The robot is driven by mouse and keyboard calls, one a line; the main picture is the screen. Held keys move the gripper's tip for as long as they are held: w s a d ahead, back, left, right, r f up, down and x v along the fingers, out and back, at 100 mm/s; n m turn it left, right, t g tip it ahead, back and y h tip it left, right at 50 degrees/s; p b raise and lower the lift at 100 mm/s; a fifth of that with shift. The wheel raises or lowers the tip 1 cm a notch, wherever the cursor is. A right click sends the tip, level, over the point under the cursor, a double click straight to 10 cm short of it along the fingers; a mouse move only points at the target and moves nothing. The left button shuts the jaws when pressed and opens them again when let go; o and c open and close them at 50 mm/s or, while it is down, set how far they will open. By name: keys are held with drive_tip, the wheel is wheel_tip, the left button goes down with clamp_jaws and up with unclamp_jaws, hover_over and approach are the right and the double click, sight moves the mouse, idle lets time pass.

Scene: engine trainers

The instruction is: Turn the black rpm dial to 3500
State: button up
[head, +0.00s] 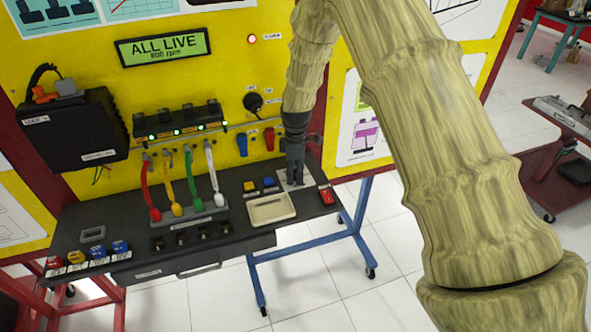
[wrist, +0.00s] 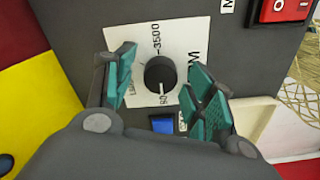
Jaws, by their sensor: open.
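The black rpm dial (wrist: 160,75) sits on a white scale plate (wrist: 145,42) in the wrist view. The plate is marked 3500 at its upper side and has a low mark near its lower side. The dial's pale pointer line faces that lower mark. My gripper (wrist: 158,67) is open, with its teal fingers on either side of the dial and gaps visible; contact cannot be told. In the head view my gripper (head: 295,167) is over the bench's right end and hides the dial. The display (head: 163,47) reads ALL LIVE, 800 rpm.
A red switch (wrist: 285,10) and a blue button (wrist: 162,126) are close to the dial. Coloured cables (head: 168,180) rise from the bench (head: 130,205) further left.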

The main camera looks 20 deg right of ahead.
drive_tip(key=c, duration=1.1)
drive_tip(key=shift+o, duration=0.2)
